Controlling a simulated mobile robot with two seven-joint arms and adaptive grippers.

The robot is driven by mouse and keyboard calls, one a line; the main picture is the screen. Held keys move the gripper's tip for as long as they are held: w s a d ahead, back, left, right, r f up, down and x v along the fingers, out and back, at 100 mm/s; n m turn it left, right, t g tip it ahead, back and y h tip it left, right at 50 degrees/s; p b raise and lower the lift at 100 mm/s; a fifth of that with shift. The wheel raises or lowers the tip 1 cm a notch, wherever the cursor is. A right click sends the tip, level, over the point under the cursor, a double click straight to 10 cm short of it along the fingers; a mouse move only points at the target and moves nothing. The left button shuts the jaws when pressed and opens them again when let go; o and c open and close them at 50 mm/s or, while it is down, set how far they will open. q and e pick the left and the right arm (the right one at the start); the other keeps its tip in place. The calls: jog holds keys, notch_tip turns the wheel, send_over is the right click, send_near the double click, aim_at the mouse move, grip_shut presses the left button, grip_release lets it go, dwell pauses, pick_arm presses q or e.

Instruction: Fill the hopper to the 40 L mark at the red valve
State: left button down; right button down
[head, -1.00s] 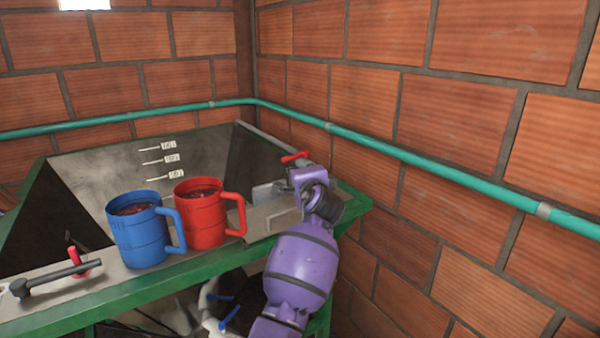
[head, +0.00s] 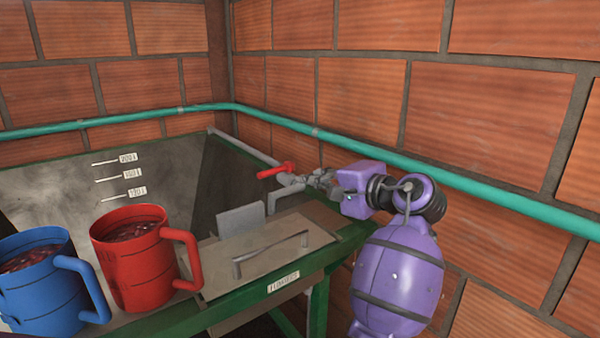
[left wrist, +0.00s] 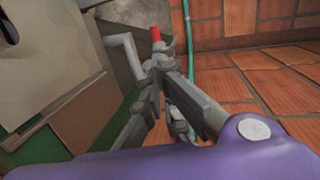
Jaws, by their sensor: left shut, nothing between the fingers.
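The hopper (head: 60,190) has a grey inner wall with several level marks (head: 128,177); the lowest visible appears to read 120 L. I see no 40 L mark, and the hopper's bottom is hidden. The red valve handle (head: 275,170) sits on a grey tap with a bent spout (head: 272,200) at the hopper's right rim. No flow is visible. My left gripper (head: 318,178) is shut and empty, just right of the valve. In the left wrist view its closed fingertips (left wrist: 159,52) are just below the red handle (left wrist: 156,33); contact is unclear. My right gripper is out of view.
A red mug (head: 135,265) and a blue mug (head: 30,295), both with dark red contents, stand on the front ledge. A lid with a bar handle (head: 270,255) lies right of them. A green pipe (head: 400,160) runs along the brick walls.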

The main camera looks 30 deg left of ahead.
aim_at(270, 172)
pick_arm(q)
jog(key=x, duration=0.8)
jog(key=p+x, duration=0.1)
jog(key=x, duration=0.3)
jog(key=shift+s+a, duration=0.25)
jog(key=shift+s, duration=0.05)
jog(key=shift+w+a+f, duration=0.2)
jog(key=shift+a+f, duration=0.05)
jog(key=shift+a, duration=0.35)
